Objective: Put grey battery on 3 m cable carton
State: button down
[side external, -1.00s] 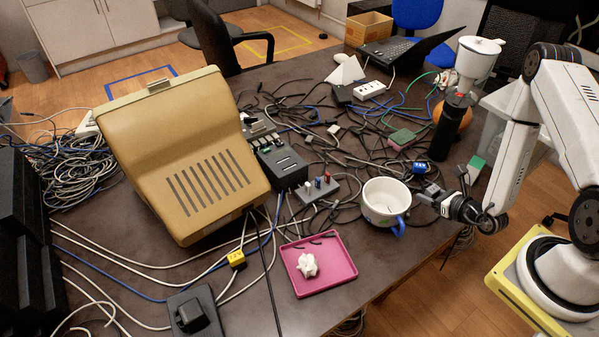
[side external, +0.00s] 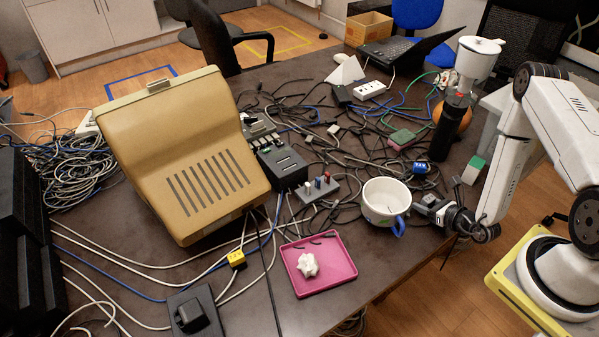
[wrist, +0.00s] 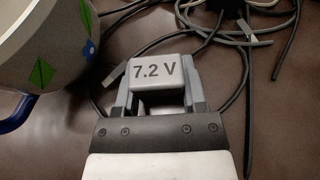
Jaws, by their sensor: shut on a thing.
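The grey battery (wrist: 160,70), marked "7.2 V", is between the fingers of my gripper (wrist: 160,92) in the wrist view. The fingers are shut on its two sides. In the side view my gripper (side external: 426,203) is just right of the white mug, low over the table's right edge; the battery is too small there to make out clearly. An open brown cardboard box (side external: 368,30) stands at the back of the table. No label can be read on it, so I cannot tell whether it is the 3 m cable carton.
The white mug (side external: 381,190) with a blue handle is close left of my gripper; it also shows in the wrist view (wrist: 55,45). Loose cables (side external: 340,130) cover the table's middle. A pink tray (side external: 335,275) with a white lump and a large beige casing (side external: 185,150) stand further left.

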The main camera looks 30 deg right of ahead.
jog(key=shift+f, duration=0.15)
jog(key=shift+c, duration=0.8)
grip_release()
jog(key=shift+s, duration=0.1)
jog(key=shift+v, duration=3.85)
